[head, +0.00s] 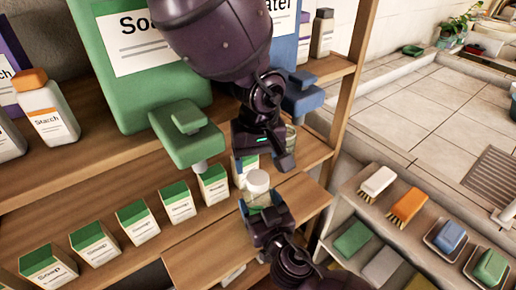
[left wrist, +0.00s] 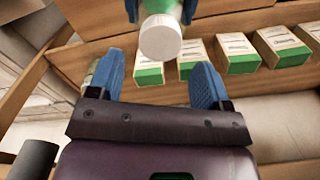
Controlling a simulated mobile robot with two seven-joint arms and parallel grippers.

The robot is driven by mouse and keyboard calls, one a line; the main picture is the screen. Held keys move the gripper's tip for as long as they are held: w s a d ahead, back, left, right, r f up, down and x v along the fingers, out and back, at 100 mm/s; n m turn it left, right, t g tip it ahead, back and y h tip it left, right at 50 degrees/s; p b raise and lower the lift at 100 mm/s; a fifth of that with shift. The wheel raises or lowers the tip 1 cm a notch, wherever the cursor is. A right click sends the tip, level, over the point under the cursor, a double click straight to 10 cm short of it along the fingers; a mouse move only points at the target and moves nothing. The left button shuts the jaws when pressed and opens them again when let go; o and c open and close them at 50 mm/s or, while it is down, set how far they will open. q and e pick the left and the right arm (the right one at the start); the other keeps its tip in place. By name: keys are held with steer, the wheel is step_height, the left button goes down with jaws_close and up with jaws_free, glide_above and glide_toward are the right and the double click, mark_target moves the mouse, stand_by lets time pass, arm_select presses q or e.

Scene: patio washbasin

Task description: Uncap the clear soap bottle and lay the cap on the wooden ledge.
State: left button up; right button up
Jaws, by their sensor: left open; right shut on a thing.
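The clear soap bottle (head: 262,200) holds green soap and wears a white cap (head: 257,182). My right gripper (head: 265,212) is shut around the bottle from below in the picture, with the cap sticking out. My left gripper (head: 264,165) is open and empty, just above the cap in the head view. In the left wrist view the cap (left wrist: 160,37) shows beyond the open blue fingers (left wrist: 156,75), apart from them. Most of the bottle is hidden by the right fingers. A wooden ledge (head: 205,262) lies below and left of the bottle.
A row of green-and-white soap boxes (head: 138,222) stands on the shelf at left. A large green jug (head: 125,85) with a tap stands above them. Brushes (head: 408,204) and sponges (head: 352,238) fill the rack at lower right. The tiled floor beyond is mostly clear.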

mark_target(258, 177)
arm_select(q)
steer(key=shift+f, duration=2.45)
steer(key=c, duration=0.9)
steer(key=n, duration=0.3)
steer(key=shift+n, duration=0.4)
steer(key=shift+c, duration=0.2)
steer(key=n, duration=0.4)
steer(key=shift+r, duration=0.1)
steer(key=n, duration=0.4)
steer(key=shift+n, duration=0.4)
steer(key=n, duration=0.4)
steer(key=shift+n, duration=0.3)
steer(key=o, duration=1)
